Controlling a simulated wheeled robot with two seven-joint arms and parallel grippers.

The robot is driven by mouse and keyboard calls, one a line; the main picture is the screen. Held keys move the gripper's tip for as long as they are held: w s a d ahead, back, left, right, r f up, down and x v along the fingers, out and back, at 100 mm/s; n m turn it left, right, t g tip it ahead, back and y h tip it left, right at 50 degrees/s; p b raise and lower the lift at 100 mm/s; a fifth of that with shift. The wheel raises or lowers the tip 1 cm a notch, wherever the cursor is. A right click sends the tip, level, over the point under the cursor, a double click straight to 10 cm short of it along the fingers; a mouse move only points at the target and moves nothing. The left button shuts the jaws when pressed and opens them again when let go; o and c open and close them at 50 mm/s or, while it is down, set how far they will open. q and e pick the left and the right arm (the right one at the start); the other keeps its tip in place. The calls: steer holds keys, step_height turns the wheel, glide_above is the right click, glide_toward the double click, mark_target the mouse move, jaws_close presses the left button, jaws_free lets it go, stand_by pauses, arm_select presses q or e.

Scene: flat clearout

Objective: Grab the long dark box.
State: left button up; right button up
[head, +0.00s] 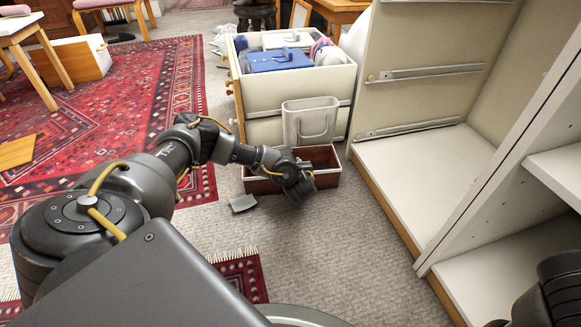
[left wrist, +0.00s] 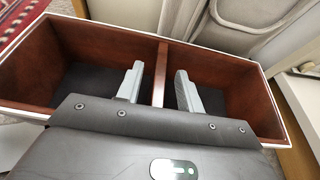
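The long box (head: 327,178) lies on the carpet in front of a white drawer unit. It has a dark reddish-brown inside and a pale rim. In the left wrist view the box (left wrist: 98,38) fills most of the picture, with a divider (left wrist: 160,73) across its middle. My left gripper (left wrist: 160,88) is open. Its two grey fingers stand on either side of the divider, with a gap to it on both sides. In the head view my left gripper (head: 300,190) is over the box and hides part of it. My right gripper is not in view.
A pulled-out drawer unit (head: 262,98) holding a blue case (head: 278,60) stands behind the box. White shelving (head: 420,170) stands to the right. A small grey flat piece (head: 243,203) lies left of the box. Carpet in front is clear.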

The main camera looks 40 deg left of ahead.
arm_select(q)
jaws_close()
stand_by(1.1)
steer(key=shift+r, duration=0.1)
